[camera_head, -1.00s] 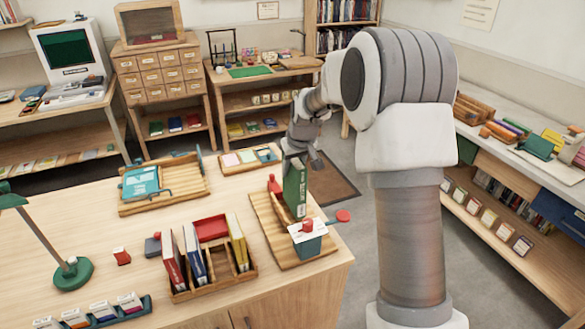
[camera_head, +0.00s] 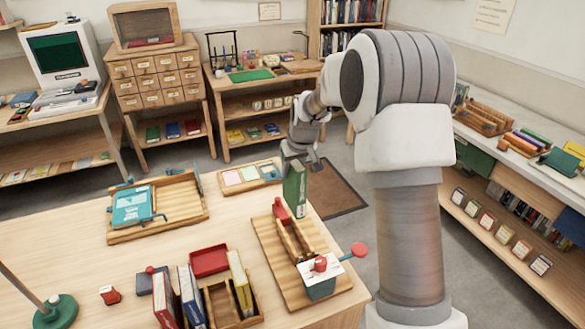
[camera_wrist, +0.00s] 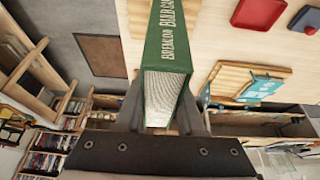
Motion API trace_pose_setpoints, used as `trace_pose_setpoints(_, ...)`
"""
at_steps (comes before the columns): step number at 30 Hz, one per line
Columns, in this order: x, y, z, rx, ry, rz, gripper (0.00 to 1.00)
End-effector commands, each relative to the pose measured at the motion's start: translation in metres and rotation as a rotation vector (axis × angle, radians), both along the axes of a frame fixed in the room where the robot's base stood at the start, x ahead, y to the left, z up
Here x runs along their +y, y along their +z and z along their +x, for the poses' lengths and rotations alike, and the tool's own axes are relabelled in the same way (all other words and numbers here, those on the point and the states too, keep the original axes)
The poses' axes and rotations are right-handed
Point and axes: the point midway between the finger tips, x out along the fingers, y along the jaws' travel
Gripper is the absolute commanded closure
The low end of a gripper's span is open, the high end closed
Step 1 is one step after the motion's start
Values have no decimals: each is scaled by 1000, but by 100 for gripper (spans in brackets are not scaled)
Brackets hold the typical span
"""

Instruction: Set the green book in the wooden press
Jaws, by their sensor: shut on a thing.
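The green book (camera_head: 295,188) is upright in my gripper (camera_head: 303,158), over the far end of the wooden press (camera_head: 268,248). The press has a slatted base, a raised wooden trough, a red piece at the far end and a grey block with red knobs at the near end. The trough looks empty. I cannot tell if the book touches the press. In the wrist view, the book (camera_wrist: 165,55) shows its lettered spine and page edges between my two dark fingers (camera_wrist: 160,115). The press is not clearly visible there.
A wooden rack (camera_head: 208,318) with several books and a red tray (camera_head: 210,261) stand left of the press. A wooden frame (camera_head: 190,213) holding a teal book (camera_head: 132,207) lies at the back left. A card tray (camera_head: 250,177) sits behind the press. A green lamp base (camera_head: 56,313) is front left.

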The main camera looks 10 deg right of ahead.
Motion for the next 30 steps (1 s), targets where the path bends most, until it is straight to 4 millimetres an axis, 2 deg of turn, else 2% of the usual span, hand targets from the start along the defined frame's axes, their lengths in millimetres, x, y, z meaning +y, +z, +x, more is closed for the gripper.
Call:
trace_pose_setpoints(1,0,-29,-4,16,1,1,100)
trace_pose_setpoints(6,0,-55,-3,11,1,1,100)
trace_pose_setpoints(20,0,-73,-2,10,1,1,100)
trace_pose_setpoints(30,0,-93,-3,11,0,1,100)
